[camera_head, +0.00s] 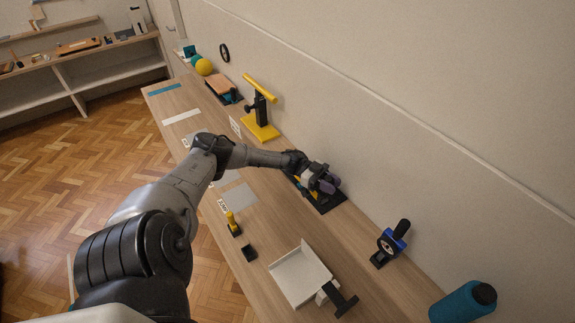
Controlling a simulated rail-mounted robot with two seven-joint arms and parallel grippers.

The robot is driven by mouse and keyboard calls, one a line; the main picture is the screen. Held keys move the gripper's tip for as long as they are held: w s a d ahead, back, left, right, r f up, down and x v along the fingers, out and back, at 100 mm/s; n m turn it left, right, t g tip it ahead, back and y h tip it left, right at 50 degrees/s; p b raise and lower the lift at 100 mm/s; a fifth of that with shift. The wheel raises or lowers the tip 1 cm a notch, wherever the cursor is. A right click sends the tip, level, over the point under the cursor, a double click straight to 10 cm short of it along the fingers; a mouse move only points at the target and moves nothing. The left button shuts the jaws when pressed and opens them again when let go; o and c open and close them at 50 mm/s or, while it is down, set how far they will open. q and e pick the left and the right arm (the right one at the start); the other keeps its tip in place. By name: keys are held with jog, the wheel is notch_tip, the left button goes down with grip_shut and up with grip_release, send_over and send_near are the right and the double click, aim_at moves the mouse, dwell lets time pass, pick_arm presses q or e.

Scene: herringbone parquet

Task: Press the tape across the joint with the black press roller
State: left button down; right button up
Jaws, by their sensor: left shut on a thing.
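My left gripper (321,181) reaches across the bench and is shut on a small dark thing, low over a black base plate (328,203) near the wall. My fingers cover most of the held thing, so I cannot tell whether it is the black press roller. Small yellow parts show beside my fingers. The tape and the joint under the gripper are hidden or too small to tell. A blue-and-black tool with an upright black handle (391,240) stands to the right. My right gripper is not in view.
A yellow-and-black stand (262,117) is on the bench (262,234) left of the gripper. A yellow-and-black tool (233,224) and a small black block (249,253) sit near the front edge. Bare wood lies right of the base plate.

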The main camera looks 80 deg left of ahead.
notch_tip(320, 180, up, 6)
jog(key=p, duration=0.5)
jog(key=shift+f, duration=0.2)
dwell(0.5)
